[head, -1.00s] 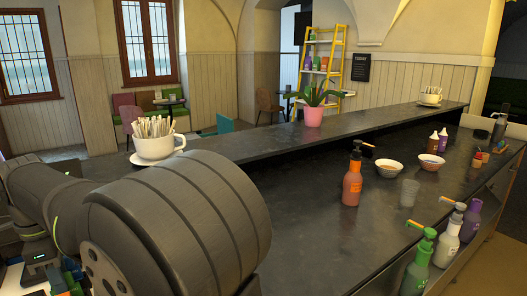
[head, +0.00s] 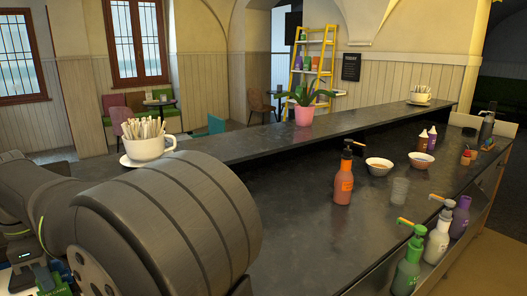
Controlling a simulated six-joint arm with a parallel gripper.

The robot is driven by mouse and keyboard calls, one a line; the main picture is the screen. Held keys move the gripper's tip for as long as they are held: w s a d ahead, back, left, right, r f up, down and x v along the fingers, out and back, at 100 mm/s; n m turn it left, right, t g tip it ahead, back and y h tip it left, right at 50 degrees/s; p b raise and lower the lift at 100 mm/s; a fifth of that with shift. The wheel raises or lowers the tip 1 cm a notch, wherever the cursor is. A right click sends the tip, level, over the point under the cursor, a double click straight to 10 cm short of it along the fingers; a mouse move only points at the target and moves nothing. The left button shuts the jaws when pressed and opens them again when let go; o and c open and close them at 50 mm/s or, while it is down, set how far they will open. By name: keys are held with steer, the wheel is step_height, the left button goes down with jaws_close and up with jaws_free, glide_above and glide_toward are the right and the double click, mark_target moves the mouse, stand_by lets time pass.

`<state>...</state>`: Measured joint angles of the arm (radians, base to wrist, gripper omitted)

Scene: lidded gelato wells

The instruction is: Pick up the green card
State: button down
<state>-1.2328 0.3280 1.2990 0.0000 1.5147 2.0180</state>
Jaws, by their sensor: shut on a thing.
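My gripper (head: 25,272) is at the lower left edge of the head view, small, dark and partly cut off by the frame. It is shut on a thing. A small green piece with pale marks, which looks like the green card (head: 55,287), shows right beside it at the bottom edge. Most of the card and the fingertips are hidden or out of frame, so the exact grip on it is hard to see. My large grey arm covers the lower left and middle of the view.
A white cup of sticks (head: 147,148) stands on the raised ledge (head: 240,150) behind my arm. The counter's middle is clear.

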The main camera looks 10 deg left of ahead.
steer(key=shift+r, duration=3.4)
